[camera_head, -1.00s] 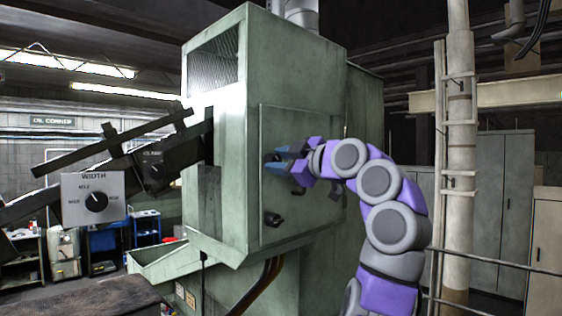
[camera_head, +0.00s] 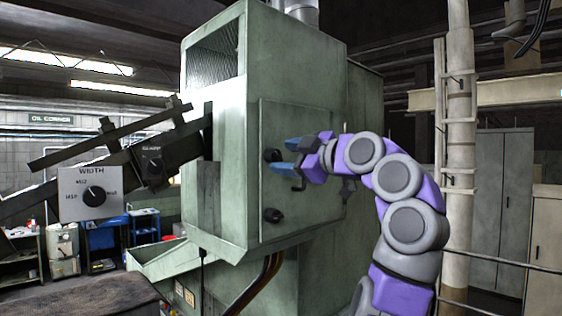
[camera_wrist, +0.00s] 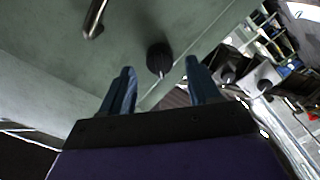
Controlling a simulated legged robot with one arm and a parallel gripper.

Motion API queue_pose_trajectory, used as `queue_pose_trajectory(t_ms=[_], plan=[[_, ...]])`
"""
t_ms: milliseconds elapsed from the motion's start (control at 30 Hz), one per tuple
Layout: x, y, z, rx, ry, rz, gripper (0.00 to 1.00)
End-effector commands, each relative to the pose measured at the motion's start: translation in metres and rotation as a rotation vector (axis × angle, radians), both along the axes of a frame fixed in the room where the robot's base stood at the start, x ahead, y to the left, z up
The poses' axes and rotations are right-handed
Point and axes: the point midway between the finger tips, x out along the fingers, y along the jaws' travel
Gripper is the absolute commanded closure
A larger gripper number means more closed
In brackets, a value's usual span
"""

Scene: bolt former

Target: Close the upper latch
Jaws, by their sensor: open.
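The upper latch (camera_head: 272,155) is a dark round knob on the left side of the green cabinet door (camera_head: 310,210). In the wrist view a dark ribbed knob (camera_wrist: 160,57), which appears to be this latch, lies between and beyond the fingertips, with a small pale stub below it. My gripper (camera_head: 282,154) is open and empty, with blue fingers just right of the latch. The knob is not gripped; I cannot tell whether a finger touches it. The latch's exact angle is unclear.
A lower latch (camera_head: 272,215) sits below on the same door. A dark sloping chute with a WIDTH dial (camera_head: 92,194) stands left. A pipe column (camera_head: 458,150) stands right of my arm.

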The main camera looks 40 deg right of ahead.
Motion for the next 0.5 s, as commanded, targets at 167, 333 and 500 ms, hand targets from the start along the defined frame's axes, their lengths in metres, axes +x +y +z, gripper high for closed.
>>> queue_pose_trajectory(t_ms=[167, 333, 500], plan=[[-0.041, -0.004, -0.002, 0.002, -0.002, -0.001, 0.38], [-0.079, -0.008, -0.001, 0.002, -0.005, 0.0, 0.38], [-0.112, -0.01, -0.001, 0.0, -0.002, 0.001, 0.38]])
